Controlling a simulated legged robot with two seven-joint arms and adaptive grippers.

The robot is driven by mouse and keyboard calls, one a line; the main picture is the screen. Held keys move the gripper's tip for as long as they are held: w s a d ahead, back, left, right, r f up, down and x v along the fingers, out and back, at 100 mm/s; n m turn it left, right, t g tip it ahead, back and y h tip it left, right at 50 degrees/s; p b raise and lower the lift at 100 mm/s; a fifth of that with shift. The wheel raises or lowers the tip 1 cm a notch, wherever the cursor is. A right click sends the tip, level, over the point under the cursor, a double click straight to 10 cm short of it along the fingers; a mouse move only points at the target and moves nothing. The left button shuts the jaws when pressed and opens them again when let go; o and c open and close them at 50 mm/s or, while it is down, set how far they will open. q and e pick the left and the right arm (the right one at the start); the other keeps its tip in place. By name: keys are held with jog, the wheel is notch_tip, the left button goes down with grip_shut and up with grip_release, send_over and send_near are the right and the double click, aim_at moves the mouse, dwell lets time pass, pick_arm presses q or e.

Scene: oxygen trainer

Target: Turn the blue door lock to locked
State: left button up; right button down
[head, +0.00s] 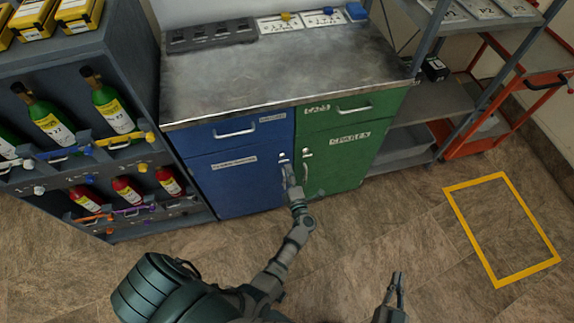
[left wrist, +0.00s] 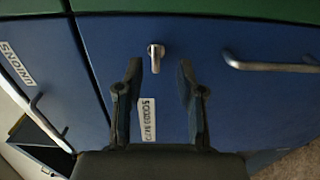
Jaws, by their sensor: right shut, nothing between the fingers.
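The blue door (head: 228,186) is closed, on the left of the cabinet. Its small metal lock (head: 282,155) sits at the upper right of the door, above the door handle. In the left wrist view the lock lever (left wrist: 156,57) points toward the bottom of the picture, roughly across the door. My left gripper (head: 289,172) is in front of the door and covers part of its handle in the head view. In the left wrist view the left gripper (left wrist: 159,75) is open and empty, the lever just beyond and between its fingertips. My right gripper (head: 399,283) is shut and empty, low over the floor.
The green door (head: 345,160) with its own lock is right beside the blue one. The blue door handle (left wrist: 268,66) lies close to the left fingers. A bottle rack (head: 130,60) stands left, metal shelves (head: 430,100) right. The floor in front is clear.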

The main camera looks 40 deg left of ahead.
pick_arm(q)
jog(key=v, duration=0.3)
jog(key=shift+d, duration=0.15)
dwell(0.4)
